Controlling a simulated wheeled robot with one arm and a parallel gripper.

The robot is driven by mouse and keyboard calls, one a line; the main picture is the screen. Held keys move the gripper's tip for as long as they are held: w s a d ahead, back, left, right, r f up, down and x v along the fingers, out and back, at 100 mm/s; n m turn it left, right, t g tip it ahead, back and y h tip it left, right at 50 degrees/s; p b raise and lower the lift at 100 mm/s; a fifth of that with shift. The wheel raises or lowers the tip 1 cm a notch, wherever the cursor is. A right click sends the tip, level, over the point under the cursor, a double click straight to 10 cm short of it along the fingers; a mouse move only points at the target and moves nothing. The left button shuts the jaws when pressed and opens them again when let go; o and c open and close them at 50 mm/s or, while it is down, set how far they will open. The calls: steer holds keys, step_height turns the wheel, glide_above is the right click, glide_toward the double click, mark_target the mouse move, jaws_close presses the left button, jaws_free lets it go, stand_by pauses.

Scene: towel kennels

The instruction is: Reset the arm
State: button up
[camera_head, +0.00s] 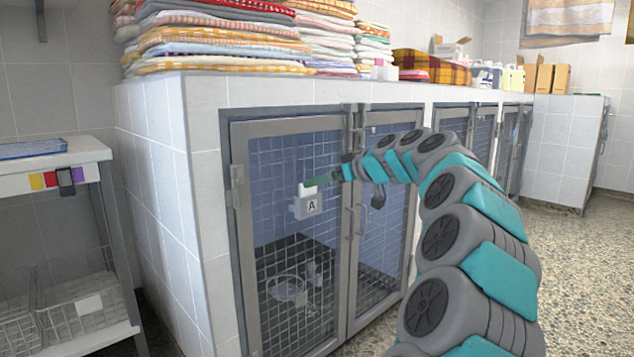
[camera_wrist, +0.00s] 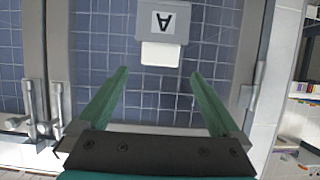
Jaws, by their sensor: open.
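My arm reaches from the lower right toward the kennel doors in the head view. My gripper (camera_head: 318,184) is at the front of the left kennel door, close to a grey box marked A (camera_head: 308,204). In the wrist view my gripper (camera_wrist: 158,74) is open, with its two green fingers spread apart and nothing between them. The box marked A (camera_wrist: 160,20) appears upside down there, just beyond the fingertips, with a white part (camera_wrist: 160,54) sticking out of it toward the gripper. I cannot tell whether the fingers touch the box.
The left kennel door (camera_head: 240,280) is shut, with handles (camera_head: 357,222) at its right edge. A bowl (camera_head: 288,288) shows behind the mesh. Folded towels (camera_head: 215,45) are stacked on the tiled top. A white cart (camera_head: 50,180) stands at left. Speckled floor (camera_head: 580,255) is clear at right.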

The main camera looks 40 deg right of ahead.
steer(key=shift+s, duration=0.25)
stand_by(0.5)
